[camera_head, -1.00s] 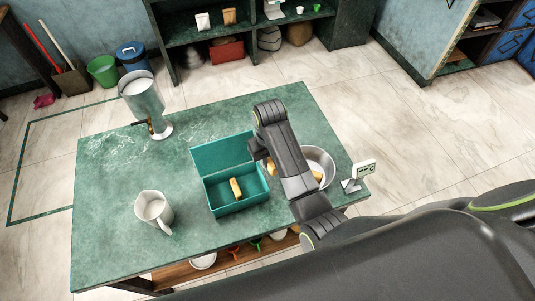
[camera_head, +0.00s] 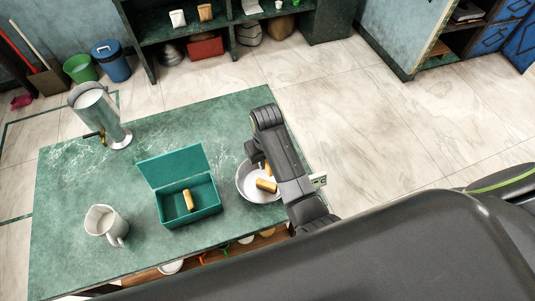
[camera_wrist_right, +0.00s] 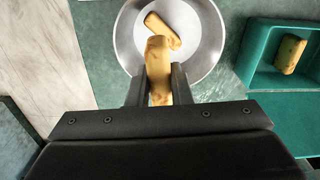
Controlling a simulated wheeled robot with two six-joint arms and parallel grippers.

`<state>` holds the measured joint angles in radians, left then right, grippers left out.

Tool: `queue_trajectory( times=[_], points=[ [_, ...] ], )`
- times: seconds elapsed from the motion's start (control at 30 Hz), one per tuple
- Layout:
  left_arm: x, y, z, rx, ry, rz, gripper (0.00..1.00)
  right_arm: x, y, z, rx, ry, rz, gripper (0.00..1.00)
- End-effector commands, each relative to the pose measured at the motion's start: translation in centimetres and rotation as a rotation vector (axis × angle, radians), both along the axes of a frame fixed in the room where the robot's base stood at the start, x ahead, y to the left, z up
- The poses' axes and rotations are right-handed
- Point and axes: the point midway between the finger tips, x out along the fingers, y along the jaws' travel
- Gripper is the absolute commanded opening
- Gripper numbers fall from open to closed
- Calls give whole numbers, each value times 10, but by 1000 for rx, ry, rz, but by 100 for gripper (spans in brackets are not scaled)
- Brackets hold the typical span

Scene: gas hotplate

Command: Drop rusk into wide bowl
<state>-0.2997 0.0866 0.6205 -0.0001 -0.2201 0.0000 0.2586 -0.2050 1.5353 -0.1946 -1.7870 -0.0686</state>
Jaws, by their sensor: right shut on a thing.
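My right gripper (camera_wrist_right: 159,88) is shut on a golden-brown rusk (camera_wrist_right: 158,62) and holds it over the near side of the wide metal bowl (camera_wrist_right: 205,30). In the head view my right gripper (camera_head: 262,166) is partly hidden by its own arm, above the bowl (camera_head: 247,190). Another rusk (camera_wrist_right: 162,29) lies inside the bowl; it also shows in the head view (camera_head: 266,185). One more rusk (camera_head: 188,200) lies in the open teal box (camera_head: 205,211), left of the bowl. My left gripper is not in view.
A white mug (camera_head: 102,222) stands at the table's left, and a tall metal dispenser (camera_head: 103,118) stands behind it. The green tabletop (camera_head: 120,178) is clear between mug and box.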

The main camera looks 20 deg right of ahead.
Motion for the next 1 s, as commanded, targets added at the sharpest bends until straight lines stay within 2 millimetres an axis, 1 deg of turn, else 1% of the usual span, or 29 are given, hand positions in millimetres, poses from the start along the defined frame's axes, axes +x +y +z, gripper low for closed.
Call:
queue_trajectory(
  times=[0.1,0.23,0.43,0.6,0.63,0.8,1.0],
  points=[
    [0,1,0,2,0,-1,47,0,-1,-14,-1,2,-1,0],
    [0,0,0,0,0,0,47,0,-1,-23,-1,1,-1,0],
    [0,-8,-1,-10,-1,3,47,0,-1,-28,0,0,-1,0],
    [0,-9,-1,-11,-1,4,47,0,-1,-28,0,0,-1,0],
    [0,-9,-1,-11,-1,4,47,0,-1,-28,0,0,-1,22],
    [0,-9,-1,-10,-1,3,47,0,-1,-28,0,0,-1,44],
    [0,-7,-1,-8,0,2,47,0,-1,-28,0,0,-1,44]
  ],
)
